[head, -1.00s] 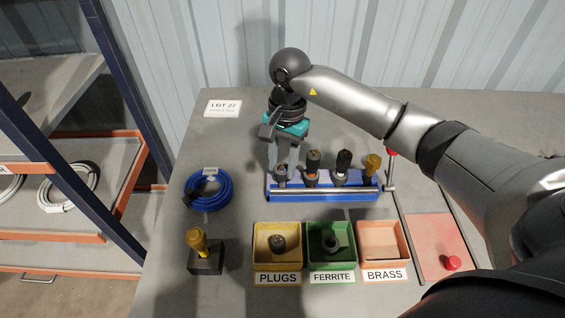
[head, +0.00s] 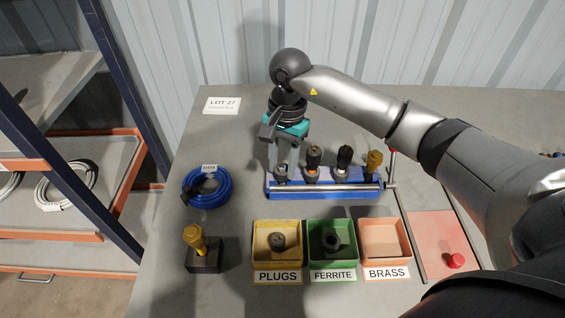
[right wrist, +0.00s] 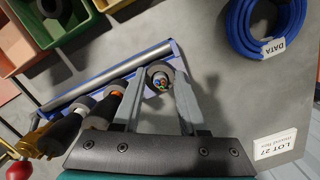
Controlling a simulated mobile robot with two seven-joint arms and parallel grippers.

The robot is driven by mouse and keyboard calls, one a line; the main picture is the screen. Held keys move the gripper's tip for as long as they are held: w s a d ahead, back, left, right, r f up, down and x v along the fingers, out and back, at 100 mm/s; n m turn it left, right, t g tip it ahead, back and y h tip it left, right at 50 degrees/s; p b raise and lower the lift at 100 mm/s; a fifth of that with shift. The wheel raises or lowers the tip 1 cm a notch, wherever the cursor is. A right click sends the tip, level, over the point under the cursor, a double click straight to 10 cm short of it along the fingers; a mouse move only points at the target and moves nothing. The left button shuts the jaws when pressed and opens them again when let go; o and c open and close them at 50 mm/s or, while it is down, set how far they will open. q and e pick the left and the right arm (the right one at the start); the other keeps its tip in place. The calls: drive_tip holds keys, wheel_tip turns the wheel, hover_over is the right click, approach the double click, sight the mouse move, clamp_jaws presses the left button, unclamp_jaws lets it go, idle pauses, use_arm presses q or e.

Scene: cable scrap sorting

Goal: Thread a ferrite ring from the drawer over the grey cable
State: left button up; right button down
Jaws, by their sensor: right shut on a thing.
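My right gripper (head: 283,150) points down at the left end of the blue rack (head: 330,195). It is shut on a dark grey ferrite ring (right wrist: 152,71). The ring sits around the upright grey cable (head: 281,180), whose coloured cores (right wrist: 160,84) show in its middle in the right wrist view. The fingers hide part of the cable, so I cannot tell how far down the ring is. Another dark ring (head: 332,243) lies in the green FERRITE bin (head: 312,262). No open drawer is clear in view. My left gripper is not in view.
Several other cable ends, including an orange-banded one (head: 313,160) and a yellow one (head: 374,163), stand to the right in the rack. A blue coil (head: 222,190) lies left. A PLUGS bin (head: 258,262) and empty BRASS bin (head: 385,240) stand in front.

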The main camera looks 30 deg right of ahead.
drive_tip(key=shift+c, duration=1.8)
unclamp_jaws()
drive_tip(key=shift+r, duration=0.1)
drive_tip(key=shift+r+p, duration=2.1)
drive_tip(key=shift+r, duration=1.4)
drive_tip(key=shift+s+f, duration=0.1)
